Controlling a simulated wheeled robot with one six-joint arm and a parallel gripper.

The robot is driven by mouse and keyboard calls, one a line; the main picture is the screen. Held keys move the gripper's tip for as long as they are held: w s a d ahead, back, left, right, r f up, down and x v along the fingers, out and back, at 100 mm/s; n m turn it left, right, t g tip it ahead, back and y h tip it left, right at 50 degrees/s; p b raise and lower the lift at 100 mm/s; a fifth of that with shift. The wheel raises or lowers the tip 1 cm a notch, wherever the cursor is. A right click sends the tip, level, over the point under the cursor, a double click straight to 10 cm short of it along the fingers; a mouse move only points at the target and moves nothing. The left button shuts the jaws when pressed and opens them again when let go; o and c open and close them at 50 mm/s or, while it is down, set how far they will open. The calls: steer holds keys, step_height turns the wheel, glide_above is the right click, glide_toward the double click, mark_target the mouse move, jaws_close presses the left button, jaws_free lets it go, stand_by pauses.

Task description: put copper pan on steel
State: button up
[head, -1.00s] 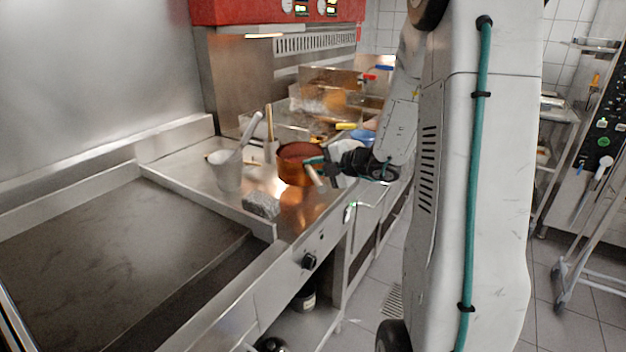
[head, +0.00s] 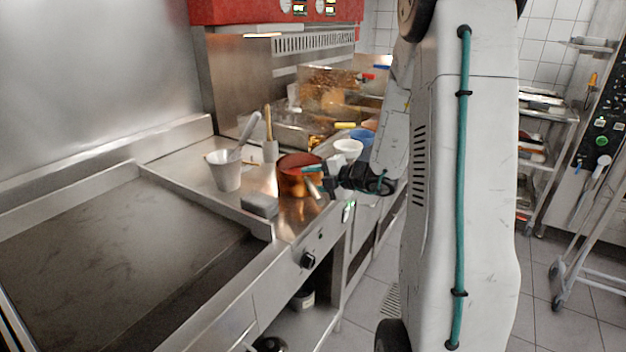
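The copper pan (head: 297,179) is upright on or just above the steel counter (head: 262,186), beside a grey block. Its base looks close to or touching the steel; I cannot tell which for certain. Its short handle (head: 313,189) points toward the front right. My gripper (head: 318,178) reaches in from the right at the pan's handle side, with a teal fingertip by the rim. The fingers are small and dark here, so I cannot tell whether they are closed on the handle.
A white cup (head: 224,171) with a utensil and a small grey holder (head: 270,151) stand left of the pan. A grey block (head: 260,206) lies in front of it. White (head: 348,148) and blue (head: 362,136) bowls are behind my gripper. A wide griddle (head: 110,255) fills the left.

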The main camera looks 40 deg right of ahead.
steer(key=shift+s+r, duration=0.1)
steer(key=shift+r, duration=0.05)
steer(key=v, duration=1.2)
